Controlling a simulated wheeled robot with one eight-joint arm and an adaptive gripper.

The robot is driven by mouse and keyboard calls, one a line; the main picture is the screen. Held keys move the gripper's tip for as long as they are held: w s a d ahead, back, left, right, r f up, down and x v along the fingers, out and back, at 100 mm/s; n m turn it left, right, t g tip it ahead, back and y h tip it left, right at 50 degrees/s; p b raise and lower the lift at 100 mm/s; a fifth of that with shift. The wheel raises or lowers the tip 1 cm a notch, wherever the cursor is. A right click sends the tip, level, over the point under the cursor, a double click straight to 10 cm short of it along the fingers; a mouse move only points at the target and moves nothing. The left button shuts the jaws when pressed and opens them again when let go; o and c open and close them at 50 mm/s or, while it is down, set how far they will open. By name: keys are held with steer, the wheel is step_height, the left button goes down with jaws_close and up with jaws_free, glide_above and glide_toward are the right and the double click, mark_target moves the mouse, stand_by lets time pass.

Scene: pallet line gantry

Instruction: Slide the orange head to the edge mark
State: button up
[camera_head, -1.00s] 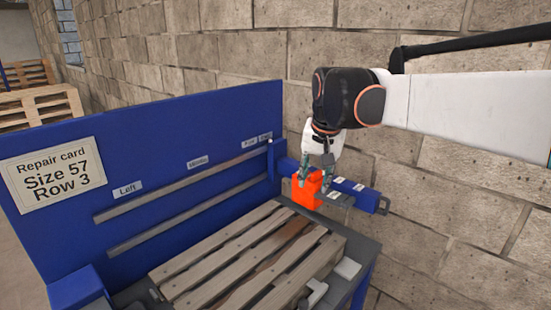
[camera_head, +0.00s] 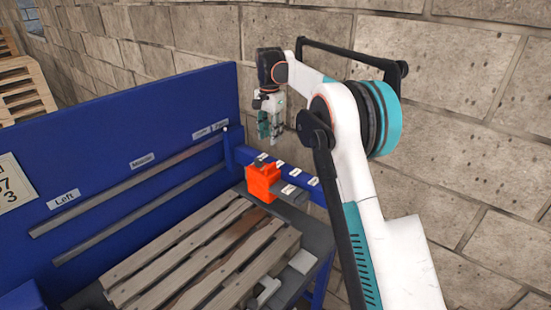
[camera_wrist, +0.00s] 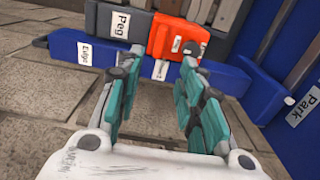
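The orange head (camera_head: 262,183) is a blocky piece beside the blue beam (camera_head: 308,190) at the pallet's far right corner. In the wrist view the orange head (camera_wrist: 176,36) is at top centre, beyond the fingers. A grey plate labelled "Peg" (camera_wrist: 121,24) adjoins its left side. The "Edge" label (camera_wrist: 85,52) is on the blue beam, left of the head; a small white mark (camera_wrist: 161,70) is on the beam nearer the head. My gripper (camera_head: 270,138) is above and apart from the head. In the wrist view my gripper (camera_wrist: 161,62) is open and empty.
A slatted wooden pallet (camera_head: 200,255) lies on the bench in front of the blue panel (camera_head: 100,130). A "Park" label (camera_wrist: 303,108) is on blue at the right of the wrist view. A block wall (camera_head: 460,110) stands close behind the arm.

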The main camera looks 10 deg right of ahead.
mark_target(270, 165)
step_height(270, 165, down, 14)
steer(key=shift+w+b, duration=0.15)
steer(key=shift+b, duration=0.6)
jaws_close()
